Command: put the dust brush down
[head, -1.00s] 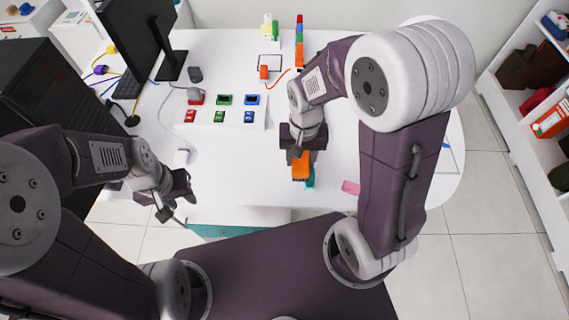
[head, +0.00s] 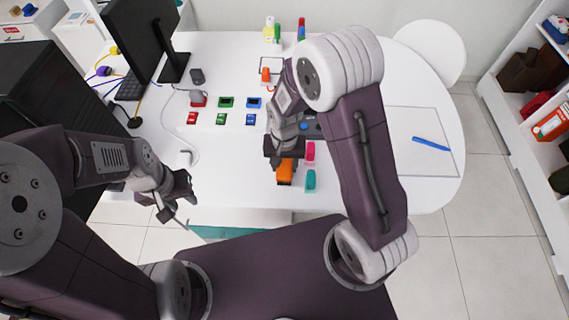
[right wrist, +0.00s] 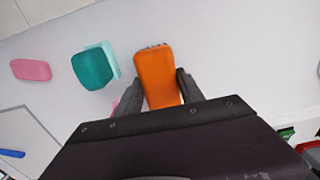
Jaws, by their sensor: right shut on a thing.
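The orange dust brush (head: 285,175) is between the fingers of my right gripper (head: 284,158), over the near middle of the white table (head: 245,185). In the right wrist view the brush (right wrist: 157,75) sits between the two dark fingers, with bristles just showing at its far end. I cannot tell whether it touches the table. My left gripper (head: 177,203) is open and empty, left of the brush near the table's front edge.
A teal block (head: 310,180) and a pink block (head: 310,152) lie just right of the brush. Another pink block (right wrist: 31,70) shows in the right wrist view. Colored trays (head: 225,103) stand behind. A blue pen (head: 431,143) lies at right. The table left of the brush is clear.

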